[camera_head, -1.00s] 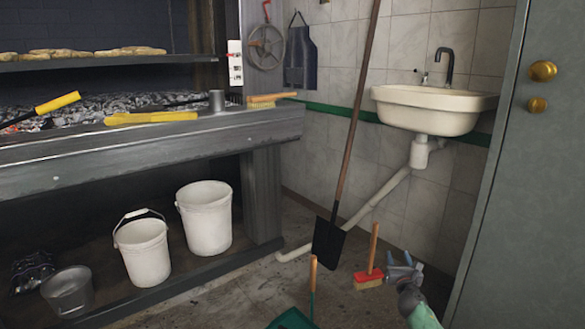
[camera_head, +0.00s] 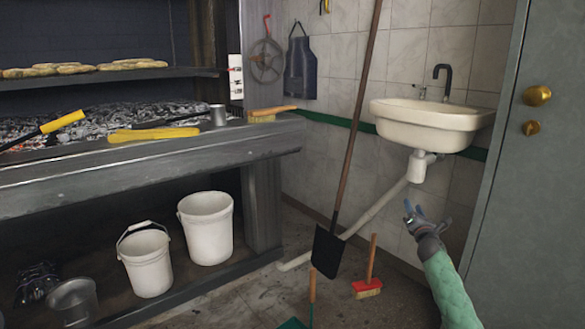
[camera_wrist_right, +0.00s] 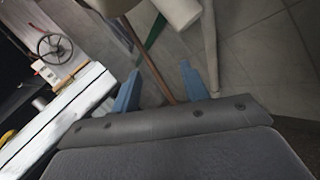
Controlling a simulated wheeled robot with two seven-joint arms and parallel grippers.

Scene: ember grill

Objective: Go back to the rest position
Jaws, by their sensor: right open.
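My right gripper (camera_head: 412,212) is raised in front of the tiled wall, below the sink and left of the door. It is empty, and its two blue fingers stand apart in the right wrist view (camera_wrist_right: 158,88). My left gripper is in neither view.
The grill counter (camera_head: 150,158) fills the left, with two white buckets (camera_head: 207,230) (camera_head: 147,263) below it. A long-handled shovel (camera_head: 328,250), a red brush (camera_head: 367,286) and a green dustpan (camera_head: 293,323) are left of my right arm. The sink (camera_head: 430,125) and door (camera_head: 520,200) are close by.

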